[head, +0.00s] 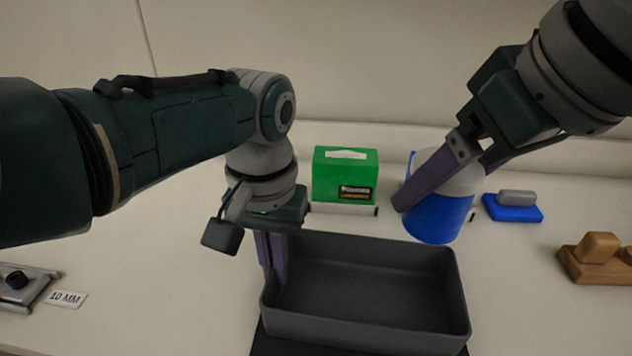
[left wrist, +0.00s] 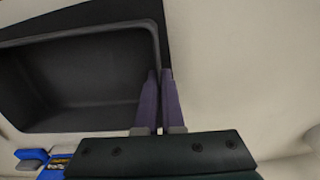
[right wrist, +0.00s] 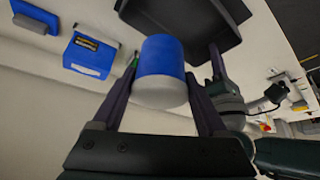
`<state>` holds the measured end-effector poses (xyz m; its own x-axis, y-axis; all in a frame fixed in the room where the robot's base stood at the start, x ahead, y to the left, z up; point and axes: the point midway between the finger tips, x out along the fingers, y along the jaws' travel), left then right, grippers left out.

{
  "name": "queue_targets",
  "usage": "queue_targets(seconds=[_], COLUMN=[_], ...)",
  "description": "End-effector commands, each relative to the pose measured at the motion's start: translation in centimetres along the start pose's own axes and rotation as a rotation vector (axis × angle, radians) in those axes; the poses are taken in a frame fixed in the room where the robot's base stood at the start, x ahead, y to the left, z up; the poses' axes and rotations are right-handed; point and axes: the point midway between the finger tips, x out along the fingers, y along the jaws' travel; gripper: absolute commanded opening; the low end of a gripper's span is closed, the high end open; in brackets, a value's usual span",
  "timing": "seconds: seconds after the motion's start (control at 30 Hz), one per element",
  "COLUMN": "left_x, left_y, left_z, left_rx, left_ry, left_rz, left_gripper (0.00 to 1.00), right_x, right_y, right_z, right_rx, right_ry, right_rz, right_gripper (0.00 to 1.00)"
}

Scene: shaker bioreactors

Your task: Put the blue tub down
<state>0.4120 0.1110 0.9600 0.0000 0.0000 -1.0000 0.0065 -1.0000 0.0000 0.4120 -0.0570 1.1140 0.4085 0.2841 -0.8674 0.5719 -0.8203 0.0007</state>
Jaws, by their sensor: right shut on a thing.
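The blue tub (head: 440,217) is a cylinder with a blue body and a whitish upper part, behind the dark grey tray's back right corner. My right gripper (head: 425,190) is shut on it. In the right wrist view the tub (right wrist: 162,62) sits between the two fingers (right wrist: 160,90). I cannot tell whether its base touches the table. My left gripper (head: 272,260) points down at the left wall of the dark grey tray (head: 368,338). In the left wrist view its fingers (left wrist: 159,85) are close together at the tray's wall; their grip is unclear.
A blue block with a grey handle (head: 513,206) and a brown block (head: 597,260) lie at right. A "10 MM" card (head: 67,298) lies at left.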

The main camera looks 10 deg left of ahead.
Motion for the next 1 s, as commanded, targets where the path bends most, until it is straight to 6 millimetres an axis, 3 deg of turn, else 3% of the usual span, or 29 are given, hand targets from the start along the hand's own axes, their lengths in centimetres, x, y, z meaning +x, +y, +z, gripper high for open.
queue_targets(seconds=[0.23,0.5,0.7,1.0], left_x=[0.0,0.0,0.0,0.0], left_y=[0.0,0.0,0.0,0.0], left_z=[0.0,0.0,0.0,0.0], left_rx=[0.000,0.000,0.000,0.000], left_ry=[0.000,0.000,0.000,0.000], left_rz=[0.000,0.000,0.000,0.000], left_gripper=[0.00,0.00,0.00,0.00], right_x=[0.7,4.2,7.6,11.0], right_y=[0.0,0.1,0.0,0.0], right_z=[0.3,2.5,4.5,6.4], right_rx=[-0.048,-0.300,-0.329,-0.327], right_ry=[-0.008,-0.010,-0.003,-0.004], right_rz=[-0.023,-0.169,-0.189,-0.188], right_gripper=[0.15,0.15,0.15,0.15])
